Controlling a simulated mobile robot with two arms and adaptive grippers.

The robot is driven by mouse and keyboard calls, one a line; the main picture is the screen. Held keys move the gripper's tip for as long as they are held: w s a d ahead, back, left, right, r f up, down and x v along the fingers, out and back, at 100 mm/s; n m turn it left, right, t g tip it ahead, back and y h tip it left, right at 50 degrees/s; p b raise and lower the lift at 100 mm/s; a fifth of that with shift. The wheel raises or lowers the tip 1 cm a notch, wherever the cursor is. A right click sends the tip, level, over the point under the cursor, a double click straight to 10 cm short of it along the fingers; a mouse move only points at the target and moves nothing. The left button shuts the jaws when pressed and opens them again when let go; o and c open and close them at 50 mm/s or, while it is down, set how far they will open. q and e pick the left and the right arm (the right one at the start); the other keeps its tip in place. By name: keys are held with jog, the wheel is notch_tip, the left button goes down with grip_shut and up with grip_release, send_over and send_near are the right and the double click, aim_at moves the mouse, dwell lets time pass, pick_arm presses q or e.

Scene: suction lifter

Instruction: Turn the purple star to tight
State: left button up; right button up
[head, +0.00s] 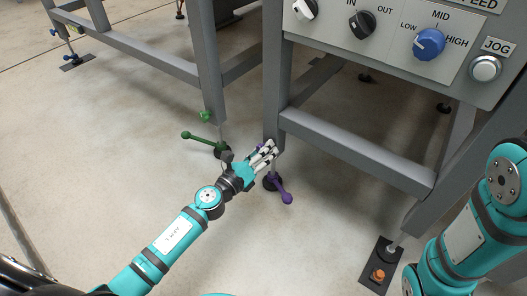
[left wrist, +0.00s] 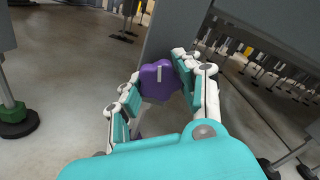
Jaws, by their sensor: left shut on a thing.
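The purple star (left wrist: 158,76) is a lobed knob with a white mark on its face, on the grey frame leg in the left wrist view. My left gripper (left wrist: 157,80) is shut on it, with white and teal fingers on its left and right sides. In the head view my left gripper (head: 266,152) is at the lower part of the leg, and its fingers hide the star. I cannot read any tight marking. My right gripper is out of view; only part of my right arm shows.
A purple lever (head: 284,191) sticks out at the leg's foot, just below my left gripper. A green lever (head: 203,140) and green star (head: 206,116) are on the leg to the left. A control panel (head: 398,55) overhangs at upper right. Open floor lies in front.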

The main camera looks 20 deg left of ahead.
pick_arm(q)
jog(key=shift+f+m, duration=0.1)
jog(key=shift+m, duration=1.6)
jog(key=o, duration=1.2)
jog(key=v, duration=1.2)
